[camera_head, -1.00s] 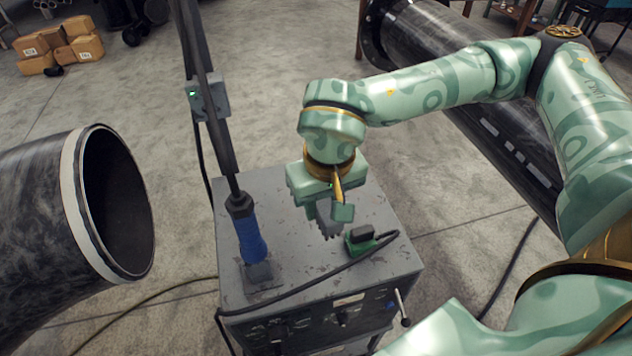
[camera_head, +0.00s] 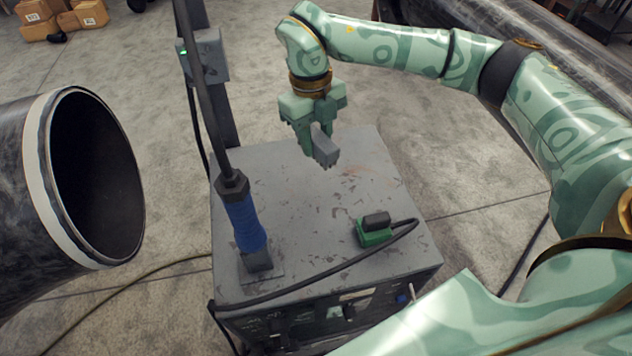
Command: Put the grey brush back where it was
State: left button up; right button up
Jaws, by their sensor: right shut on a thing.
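The grey brush (camera_head: 325,148) is a small grey block held between the fingers of my right gripper (camera_head: 316,140). The gripper points down and is shut on it, over the far part of the grey cabinet top (camera_head: 310,215). I cannot tell for sure whether the brush touches the top or hangs just above it. Part of the brush is hidden by the fingers. My left gripper is not in view.
A blue-handled tool (camera_head: 244,222) stands upright at the cabinet's left with a cable. A green and black device (camera_head: 374,229) with a cable sits at the right. A large open pipe (camera_head: 50,180) is at the left. The middle of the top is clear.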

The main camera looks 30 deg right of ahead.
aim_at(318, 185)
notch_tip(318, 185, down, 10)
jog(key=shift+r+b, duration=0.1)
jog(key=shift+b, duration=0.9)
jog(key=shift+r, duration=0.1)
jog(key=o, duration=0.9)
jog(key=r, duration=0.4)
jog(key=w+r+p, duration=0.1)
jog(key=r, duration=0.3)
jog(key=r+p, duration=0.1)
jog(key=r, duration=0.3)
jog(key=shift+w+a, duration=0.1)
jog(key=shift+w, duration=0.1)
